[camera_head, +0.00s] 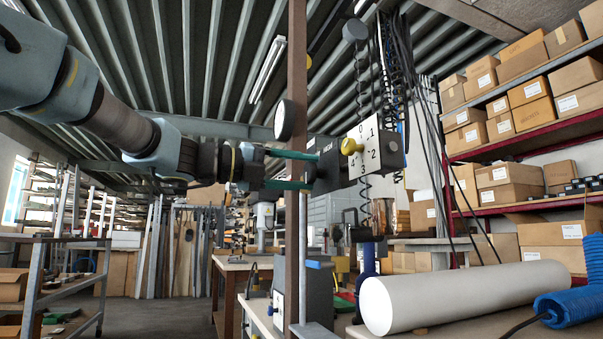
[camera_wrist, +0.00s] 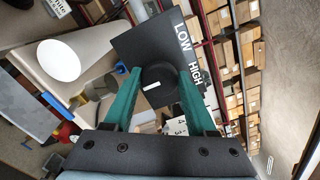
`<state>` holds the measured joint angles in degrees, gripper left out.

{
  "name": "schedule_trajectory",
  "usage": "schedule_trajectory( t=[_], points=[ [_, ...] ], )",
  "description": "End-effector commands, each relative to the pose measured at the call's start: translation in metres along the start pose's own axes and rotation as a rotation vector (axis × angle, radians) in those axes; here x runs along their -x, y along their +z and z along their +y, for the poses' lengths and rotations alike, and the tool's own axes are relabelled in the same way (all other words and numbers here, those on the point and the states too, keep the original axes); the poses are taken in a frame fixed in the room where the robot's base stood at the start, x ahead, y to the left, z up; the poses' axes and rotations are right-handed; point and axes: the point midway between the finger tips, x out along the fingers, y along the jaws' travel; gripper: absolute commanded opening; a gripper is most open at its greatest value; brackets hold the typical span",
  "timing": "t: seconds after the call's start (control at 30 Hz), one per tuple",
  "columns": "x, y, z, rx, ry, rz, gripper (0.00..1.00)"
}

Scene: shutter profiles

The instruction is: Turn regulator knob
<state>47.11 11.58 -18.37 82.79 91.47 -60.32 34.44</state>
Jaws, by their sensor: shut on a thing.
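In the wrist view, a round black knob (camera_wrist: 160,76) with a short white mark sits on a black panel (camera_wrist: 150,40) lettered LOW and HIGH. The white mark lies left of the knob's middle in the picture. My gripper (camera_wrist: 157,82) has its two teal fingers on either side of the knob, shut on it. In the head view, my gripper (camera_head: 311,170) reaches from the left to the black panel box (camera_head: 329,160); the knob itself is hidden there. A white dial plate (camera_head: 392,150) with numbers and a yellow knob (camera_head: 350,146) is at the box's right.
A white roll (camera_head: 465,295) and blue coiled hose (camera_head: 568,308) lie on the bench. Box shelves (camera_head: 520,134) line the right.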

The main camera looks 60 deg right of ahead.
Motion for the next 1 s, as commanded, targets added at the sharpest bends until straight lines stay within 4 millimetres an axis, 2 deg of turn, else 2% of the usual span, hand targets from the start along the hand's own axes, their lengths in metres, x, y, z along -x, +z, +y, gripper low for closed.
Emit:
schedule_trajectory(
  t=[0.07,0.1,0.33,0.67,0.77,1.0],
  points=[
    [0.0,0.0,0.002,0.002,0.002,0.001,0.01],
    [0.0,0.0,0.002,0.002,0.002,0.001,0.59],
    [0.0,0.0,0.001,0.002,0.001,0.0,0.85],
    [0.004,0.0,0.001,0.001,0.001,-0.001,0.86],
    [0.015,0.001,0.001,0.001,0.002,-0.002,0.86],
    [0.062,0.001,0.001,0.0,0.003,-0.004,0.86]
  ],
)
